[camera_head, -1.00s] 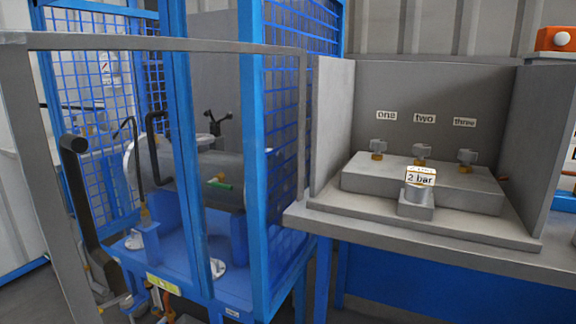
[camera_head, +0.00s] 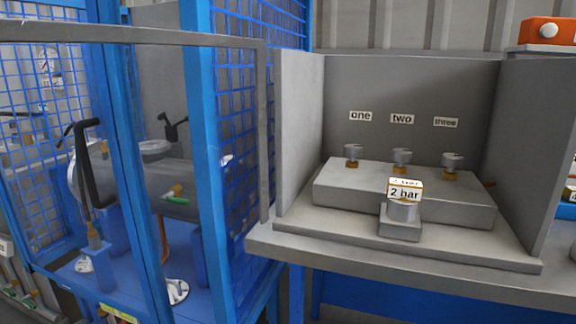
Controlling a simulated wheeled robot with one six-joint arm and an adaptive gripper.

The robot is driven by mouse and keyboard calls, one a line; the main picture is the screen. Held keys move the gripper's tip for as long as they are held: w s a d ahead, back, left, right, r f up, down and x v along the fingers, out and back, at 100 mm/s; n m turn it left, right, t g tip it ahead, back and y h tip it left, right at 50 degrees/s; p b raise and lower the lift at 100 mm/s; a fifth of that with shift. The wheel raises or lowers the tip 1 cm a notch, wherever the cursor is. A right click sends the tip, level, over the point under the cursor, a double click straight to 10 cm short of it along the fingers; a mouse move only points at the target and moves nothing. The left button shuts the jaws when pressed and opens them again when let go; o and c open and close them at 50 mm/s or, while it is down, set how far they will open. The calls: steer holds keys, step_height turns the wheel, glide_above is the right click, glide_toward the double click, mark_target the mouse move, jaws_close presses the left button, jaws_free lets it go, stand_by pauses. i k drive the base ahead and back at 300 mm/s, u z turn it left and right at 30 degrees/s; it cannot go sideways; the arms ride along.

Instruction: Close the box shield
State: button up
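A grey open box (camera_head: 305,140) stands on a bench at the right, with side walls and a back wall. A thin grey frame (camera_head: 130,36) runs from the left edge of the picture to an upright post (camera_head: 263,130) beside the box's left wall. It looks like the box shield, swung out to the left, with the box front uncovered. I see through the frame to what is behind it; its far left end is outside the picture. My gripper is not in view.
Inside the box, three valves sit on a grey block (camera_head: 335,190) under labels one, two and three. A blue mesh cage (camera_head: 205,150) fills the left. An orange case (camera_head: 550,32) is at upper right.

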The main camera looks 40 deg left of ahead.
mark_target(13, 31)
steer(key=z, duration=1.35)
steer(key=k, duration=1.6)
steer(key=u, duration=1.3)
